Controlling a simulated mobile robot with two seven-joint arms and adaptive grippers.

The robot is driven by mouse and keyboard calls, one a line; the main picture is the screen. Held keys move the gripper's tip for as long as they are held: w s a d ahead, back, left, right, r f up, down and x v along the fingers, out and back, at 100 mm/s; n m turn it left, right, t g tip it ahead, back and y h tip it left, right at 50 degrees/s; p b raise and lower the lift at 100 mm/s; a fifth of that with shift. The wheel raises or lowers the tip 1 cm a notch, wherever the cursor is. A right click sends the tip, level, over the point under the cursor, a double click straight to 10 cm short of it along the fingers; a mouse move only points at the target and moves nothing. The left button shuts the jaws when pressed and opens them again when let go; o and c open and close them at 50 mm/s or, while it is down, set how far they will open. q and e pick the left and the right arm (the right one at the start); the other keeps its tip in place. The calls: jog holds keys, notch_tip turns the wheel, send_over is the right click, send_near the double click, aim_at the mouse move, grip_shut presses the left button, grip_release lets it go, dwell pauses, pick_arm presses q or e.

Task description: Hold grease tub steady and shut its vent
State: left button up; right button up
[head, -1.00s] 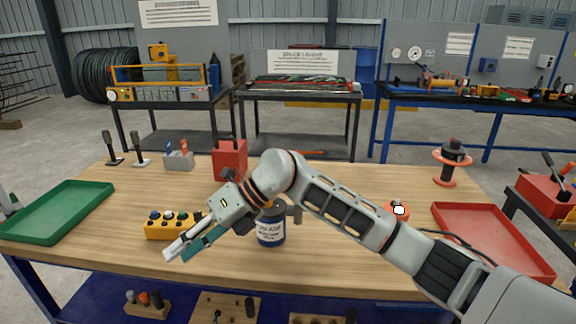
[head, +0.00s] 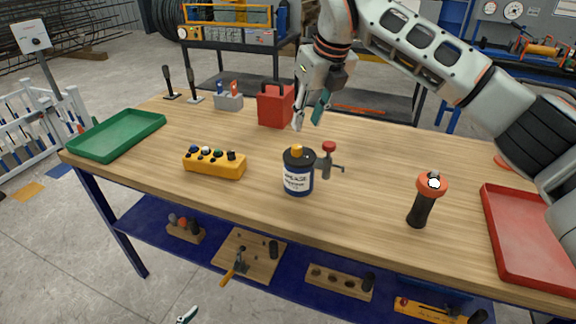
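The grease tub (head: 298,180) is a dark blue can with a white label and black lid, upright on the wooden bench. A yellow knob (head: 296,150) sits on its lid. A small grey post with a red top and side handle (head: 327,163) stands just right of it; I cannot tell whether they join. My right gripper (head: 309,120) hangs above the bench behind the tub, fingers apart and empty, touching nothing. Only a fingertip of my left gripper (head: 187,315) shows at the bottom edge, below the bench; its opening is hidden.
A yellow button box (head: 214,163) lies left of the tub, a red can (head: 275,106) behind it. A black cylinder with an orange top (head: 422,202) stands to the right. A green tray (head: 117,136) and a red tray (head: 527,238) flank the bench.

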pick_arm(q)
jog(key=w+a+r+t, duration=0.2)
jog(key=w+r+t, duration=0.1)
jog(key=w+r, duration=0.75)
jog(key=w+a+r+t, duration=0.1)
jog(key=w+r+t, duration=0.2)
jog(key=w+r, duration=0.75)
jog(key=m+g+h, duration=0.1)
jog(key=g+h, duration=0.1)
jog(key=h, duration=0.4)
send_near(291, 176)
jog(key=x, duration=0.3)
jog(key=shift+w+a+f, duration=0.15)
jog(key=shift+w+f, duration=0.1)
jog(key=shift+w, duration=0.25)
jog(key=shift+w+d+r, duration=0.1)
jog(key=shift+d, duration=0.25)
jog(key=shift+w+d+h, duration=0.25)
jog(key=shift+w+h, duration=0.05)
jog(key=shift+x, duration=3.35)
